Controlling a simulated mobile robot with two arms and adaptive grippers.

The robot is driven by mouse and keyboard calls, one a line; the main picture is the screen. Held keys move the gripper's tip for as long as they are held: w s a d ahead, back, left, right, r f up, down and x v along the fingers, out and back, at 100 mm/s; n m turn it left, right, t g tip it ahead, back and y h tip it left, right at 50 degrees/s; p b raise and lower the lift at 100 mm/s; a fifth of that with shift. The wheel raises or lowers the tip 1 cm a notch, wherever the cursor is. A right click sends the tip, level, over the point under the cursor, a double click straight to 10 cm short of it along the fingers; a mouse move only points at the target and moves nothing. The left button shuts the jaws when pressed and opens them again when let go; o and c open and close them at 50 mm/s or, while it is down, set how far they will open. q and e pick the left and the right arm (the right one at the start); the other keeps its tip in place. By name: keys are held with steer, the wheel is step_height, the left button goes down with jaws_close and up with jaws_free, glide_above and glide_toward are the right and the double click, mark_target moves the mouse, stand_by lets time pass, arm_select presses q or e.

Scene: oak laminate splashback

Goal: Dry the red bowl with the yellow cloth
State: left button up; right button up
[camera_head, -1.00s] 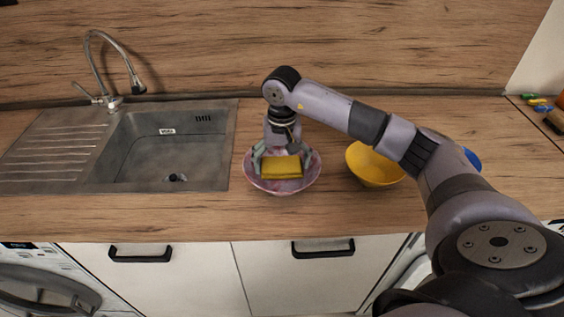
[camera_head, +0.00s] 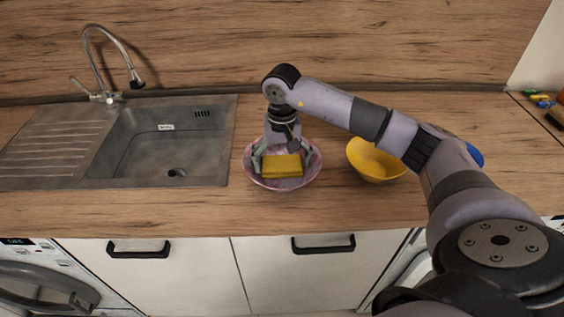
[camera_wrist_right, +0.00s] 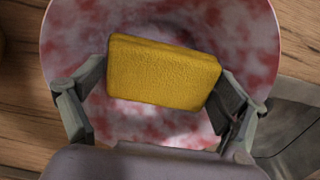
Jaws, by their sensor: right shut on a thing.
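The red bowl, mottled red and pinkish white (camera_head: 313,172), stands upright on the wooden counter, right of the sink. It fills much of the right wrist view (camera_wrist_right: 255,50). The yellow cloth (camera_head: 282,167) is a thick folded block inside the bowl; it also shows in the right wrist view (camera_wrist_right: 162,75). My right gripper (camera_head: 281,160) points down into the bowl, shut on the cloth with a finger at each end. Whether the cloth touches the bowl's inside is hard to tell. My left gripper is not in view.
A yellow bowl (camera_head: 375,163) stands just right of the red bowl, under my right arm. A blue object (camera_head: 475,155) is partly hidden behind that arm. The sink (camera_head: 165,150) with its tap (camera_head: 105,70) is at left. The counter in front of the bowls is clear.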

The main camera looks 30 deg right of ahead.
steer(key=shift+w+d+r, duration=0.1)
steer(key=shift+w+d, duration=0.3)
steer(key=shift+w, duration=0.25)
steer(key=shift+s, duration=0.1)
steer(key=shift+s+a, duration=0.6)
steer(key=shift+s, duration=0.25)
steer(key=shift+f, duration=0.2)
steer(key=shift+w+d+b, duration=0.1)
steer(key=shift+w+b, duration=0.05)
steer(key=shift+b, duration=0.15)
steer(key=shift+w+d+r+b, duration=0.15)
steer(key=shift+w+d, duration=0.1)
steer(key=shift+w, duration=0.15)
steer(key=shift+w+d+b, duration=0.15)
steer(key=shift+w+d, duration=0.1)
steer(key=shift+w, duration=0.15)
steer(key=shift+s, duration=0.1)
